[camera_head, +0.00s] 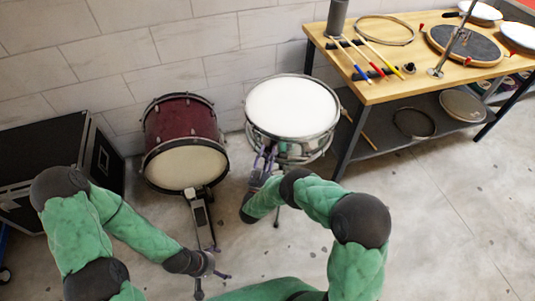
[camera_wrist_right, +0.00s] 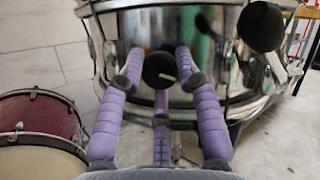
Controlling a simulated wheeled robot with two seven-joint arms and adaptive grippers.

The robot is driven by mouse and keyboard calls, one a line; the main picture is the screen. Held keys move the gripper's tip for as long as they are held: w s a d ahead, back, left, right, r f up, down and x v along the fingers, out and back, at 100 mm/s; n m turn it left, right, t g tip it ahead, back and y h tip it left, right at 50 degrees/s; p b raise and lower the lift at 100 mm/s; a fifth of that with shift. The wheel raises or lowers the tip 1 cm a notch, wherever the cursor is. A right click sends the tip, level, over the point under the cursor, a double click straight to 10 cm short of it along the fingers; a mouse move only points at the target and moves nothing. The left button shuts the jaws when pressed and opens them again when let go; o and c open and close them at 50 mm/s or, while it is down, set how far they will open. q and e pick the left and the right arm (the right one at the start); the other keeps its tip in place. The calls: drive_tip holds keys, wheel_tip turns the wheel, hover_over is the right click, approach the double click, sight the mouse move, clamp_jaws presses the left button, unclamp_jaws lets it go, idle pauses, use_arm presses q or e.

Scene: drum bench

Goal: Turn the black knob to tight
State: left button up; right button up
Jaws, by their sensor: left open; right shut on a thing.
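The black knob (camera_wrist_right: 158,70) sits on the side of the chrome snare drum (camera_wrist_right: 135,22) and has a short white mark on its face, pointing right and slightly down. My right gripper (camera_wrist_right: 160,62) is shut on the knob, with purple fingers on its left and right sides and one below. In the head view, my right gripper (camera_head: 265,158) reaches the front of the snare drum (camera_head: 292,112), and the knob cannot be made out there. My left gripper (camera_head: 218,275) is open and empty, low over the floor near the pedal.
A second black round part (camera_wrist_right: 261,27) is on the drum's right side. A red bass drum (camera_head: 182,122) with a pedal (camera_head: 200,215) stands to the left, beside a black case (camera_head: 50,150). A wooden workbench (camera_head: 400,90) with tools stands right. Floor at right is clear.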

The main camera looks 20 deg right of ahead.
drive_tip(key=shift+a, duration=0.1)
drive_tip(key=o, duration=1.2)
drive_tip(key=shift+c, duration=0.2)
drive_tip(key=v, duration=1.2)
drive_tip(key=shift+f, duration=0.1)
